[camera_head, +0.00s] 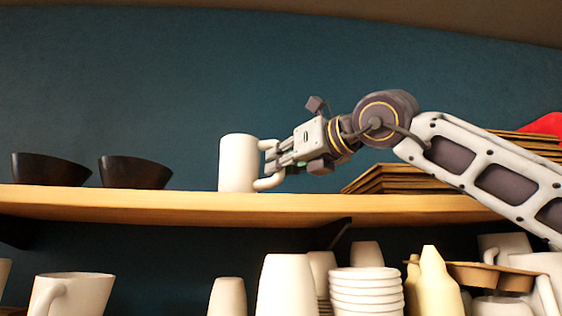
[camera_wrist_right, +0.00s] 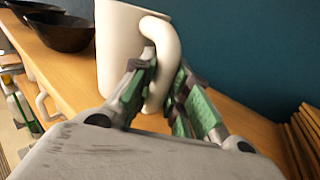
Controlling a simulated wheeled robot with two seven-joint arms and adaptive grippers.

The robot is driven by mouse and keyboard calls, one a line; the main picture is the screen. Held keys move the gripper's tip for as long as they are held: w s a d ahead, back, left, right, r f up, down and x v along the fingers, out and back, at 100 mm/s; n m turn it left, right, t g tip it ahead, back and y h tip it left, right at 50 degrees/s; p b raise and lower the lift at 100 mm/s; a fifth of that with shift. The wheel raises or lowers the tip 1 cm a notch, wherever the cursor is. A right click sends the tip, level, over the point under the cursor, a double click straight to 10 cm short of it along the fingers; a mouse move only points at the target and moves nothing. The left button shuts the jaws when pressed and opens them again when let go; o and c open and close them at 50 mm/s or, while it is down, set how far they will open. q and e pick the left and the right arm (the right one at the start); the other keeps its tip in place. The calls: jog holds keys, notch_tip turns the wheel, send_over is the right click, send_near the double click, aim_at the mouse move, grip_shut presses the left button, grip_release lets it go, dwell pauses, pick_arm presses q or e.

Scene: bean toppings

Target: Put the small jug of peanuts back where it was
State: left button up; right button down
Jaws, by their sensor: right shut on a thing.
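The small jug (camera_head: 238,163) is white with a large handle and is upright at the wooden shelf (camera_head: 240,207). I cannot tell whether its base touches the board. What it holds inside is hidden. My right gripper (camera_head: 275,158) is shut on the jug's handle, coming from the right. In the right wrist view the jug (camera_wrist_right: 115,45) stands ahead, with its handle (camera_wrist_right: 162,60) between the green-padded fingers of the gripper (camera_wrist_right: 158,92). My left gripper is in neither view.
Two dark bowls (camera_head: 50,169) (camera_head: 135,172) stand to the left on the shelf. Stacked brown trays (camera_head: 400,180) lie to the right, under my arm. Mugs, cups (camera_head: 365,290) and bottles (camera_head: 437,285) fill the space below. The board between bowls and jug is clear.

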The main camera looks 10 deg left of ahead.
jog(key=shift+f, duration=0.2)
jog(key=c, duration=1.4)
grip_release()
jog(key=shift+r, duration=0.25)
jog(key=shift+s+d, duration=0.2)
jog(key=shift+s, duration=0.05)
jog(key=shift+b+v, duration=2)
jog(key=shift+v, duration=3.7)
jog(key=shift+f, duration=0.1)
